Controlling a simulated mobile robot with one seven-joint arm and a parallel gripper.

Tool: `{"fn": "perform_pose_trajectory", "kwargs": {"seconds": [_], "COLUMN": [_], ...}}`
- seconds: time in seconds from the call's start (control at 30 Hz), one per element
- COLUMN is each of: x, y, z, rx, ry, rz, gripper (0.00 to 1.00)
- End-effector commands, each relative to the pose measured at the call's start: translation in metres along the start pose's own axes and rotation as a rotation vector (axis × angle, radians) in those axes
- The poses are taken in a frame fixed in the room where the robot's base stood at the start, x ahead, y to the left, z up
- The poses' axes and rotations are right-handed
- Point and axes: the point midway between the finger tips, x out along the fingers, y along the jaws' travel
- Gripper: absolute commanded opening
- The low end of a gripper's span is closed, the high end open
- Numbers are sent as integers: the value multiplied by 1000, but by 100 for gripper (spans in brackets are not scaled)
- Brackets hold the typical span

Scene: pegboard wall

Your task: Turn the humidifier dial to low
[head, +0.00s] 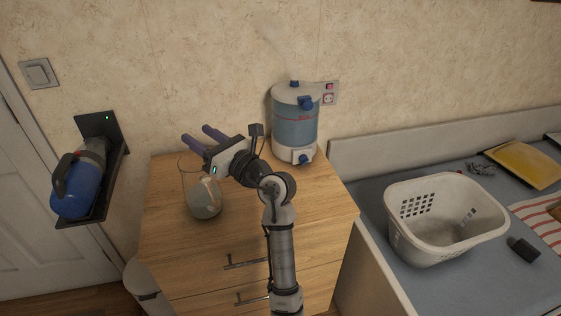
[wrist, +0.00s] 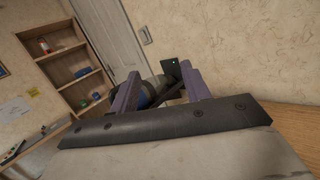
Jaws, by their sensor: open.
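The humidifier (head: 294,124) stands at the back of the wooden dresser top in the head view, with a blue translucent tank, a white base and mist rising above it. Its blue dial (head: 304,160) is on the front of the white base; its setting is too small to read. My gripper (head: 197,137) is to the left of the humidifier, above the dresser, pointing left and away from it. Its two purple fingers are apart and empty. They also show in the wrist view (wrist: 158,90). The humidifier is not in the wrist view.
A glass jar (head: 204,197) stands on the dresser (head: 250,245) below my gripper. A blue handheld vacuum (head: 76,184) sits on a wall dock at left. A white basket (head: 443,228) stands on the blue surface at right. A wall socket (head: 328,98) is behind the humidifier.

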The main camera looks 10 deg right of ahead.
Motion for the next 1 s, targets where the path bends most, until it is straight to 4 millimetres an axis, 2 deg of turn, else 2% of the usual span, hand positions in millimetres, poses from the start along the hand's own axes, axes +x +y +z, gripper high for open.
{"fn": "perform_pose_trajectory", "kwargs": {"seconds": [0.03,0.1,0.2,0.3,0.4,0.5,0.57,1.0], "x": [-34,-80,-145,-198,-230,-242,-240,-189], "y": [-56,-114,-173,-207,-224,-232,-236,-292], "z": [-14,-34,-56,-72,-80,-85,-86,-120], "rx": [-67,-137,-188,-206,-211,-211,-211,-211], "ry": [88,212,366,480,549,579,582,581], "rz": [-153,-322,-510,-636,-706,-733,-736,-734], "gripper": [47,47,47,47,47,47,47,47]}}
